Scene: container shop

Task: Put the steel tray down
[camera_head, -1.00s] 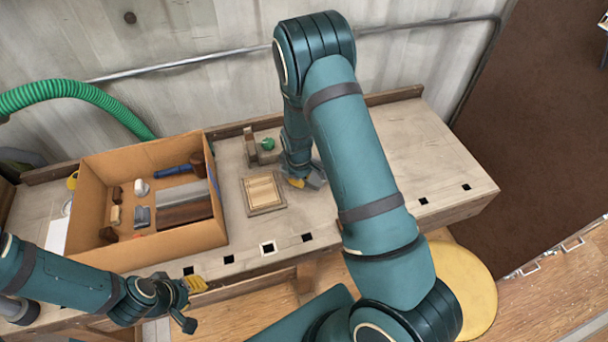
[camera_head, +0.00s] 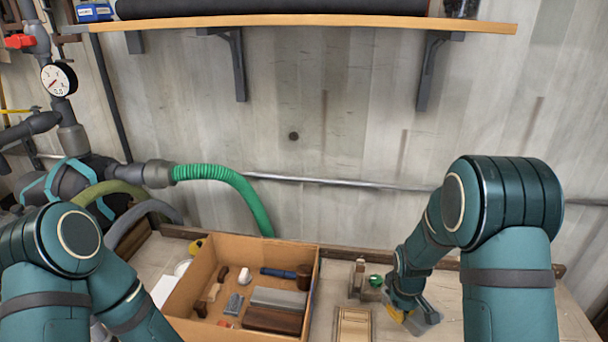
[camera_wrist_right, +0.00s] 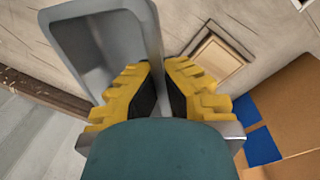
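The steel tray (camera_wrist_right: 85,50) is a grey, rounded, hollow dish at the upper left of the right wrist view. Its near wall runs between the yellow fingers of my right gripper (camera_wrist_right: 160,75), which are shut on it. In the head view the right gripper (camera_head: 400,312) is low over the bench at the right, with the grey tray (camera_head: 427,318) beside its yellow fingers. Whether the tray touches the bench cannot be told. My left arm is at the lower left of the head view; its gripper is out of the picture.
A cardboard box (camera_head: 190,296) with several tools and blocks stands left of the right gripper. A shallow wooden piece (camera_head: 353,325) and a green ball (camera_head: 375,281) by a wooden block lie between them. A shelf (camera_head: 320,24) and a pipe run along the wall.

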